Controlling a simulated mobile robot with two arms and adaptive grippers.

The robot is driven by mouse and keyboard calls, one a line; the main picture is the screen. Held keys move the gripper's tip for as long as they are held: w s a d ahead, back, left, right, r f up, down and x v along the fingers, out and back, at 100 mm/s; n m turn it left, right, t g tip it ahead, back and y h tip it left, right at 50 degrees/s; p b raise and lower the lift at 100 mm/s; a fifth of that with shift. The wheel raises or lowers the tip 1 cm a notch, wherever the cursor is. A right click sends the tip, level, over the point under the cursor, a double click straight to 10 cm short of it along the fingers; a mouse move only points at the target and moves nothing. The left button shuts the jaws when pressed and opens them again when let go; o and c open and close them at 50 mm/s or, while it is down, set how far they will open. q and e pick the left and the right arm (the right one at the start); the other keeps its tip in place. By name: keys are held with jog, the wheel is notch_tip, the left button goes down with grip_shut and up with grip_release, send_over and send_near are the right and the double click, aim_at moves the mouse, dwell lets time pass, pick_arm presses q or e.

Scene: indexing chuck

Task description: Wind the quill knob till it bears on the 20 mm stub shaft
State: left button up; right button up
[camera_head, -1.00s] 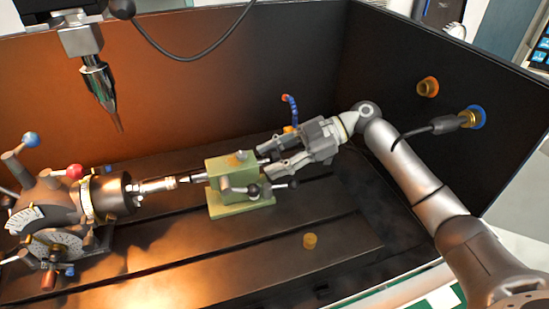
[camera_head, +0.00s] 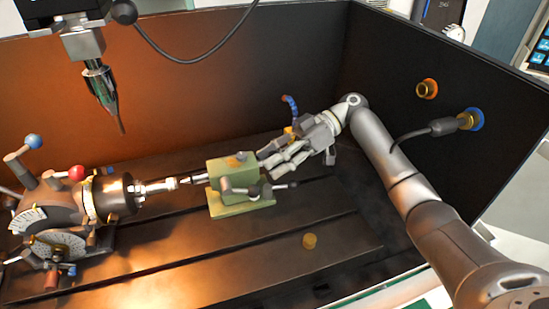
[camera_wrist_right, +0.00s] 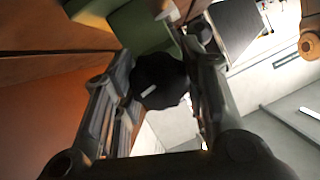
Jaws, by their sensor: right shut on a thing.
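The stub shaft (camera_head: 158,186) sticks out to the right from the dark chuck (camera_head: 118,195) of the indexing head. The green tailstock (camera_head: 240,202) stands to its right, with its quill tip (camera_head: 190,180) pointing at the shaft's end. Whether tip and shaft touch is too small to tell. My right gripper (camera_head: 268,160) reaches in from the right behind the tailstock. In the right wrist view its fingers lie on both sides of the black quill knob (camera_wrist_right: 158,80), shut on it. The head view mostly hides the knob. My left gripper is not in view.
A spindle with a pointed tool (camera_head: 103,85) hangs at the upper left. Black-handled levers (camera_head: 280,186) stick out of the tailstock's front. Orange (camera_head: 427,88) and blue (camera_head: 472,118) ringed ports sit on the right wall.

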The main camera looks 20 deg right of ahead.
dwell(0.4)
jog(key=o, duration=1)
jog(key=shift+v, duration=3.8)
jog(key=shift+w, duration=0.15)
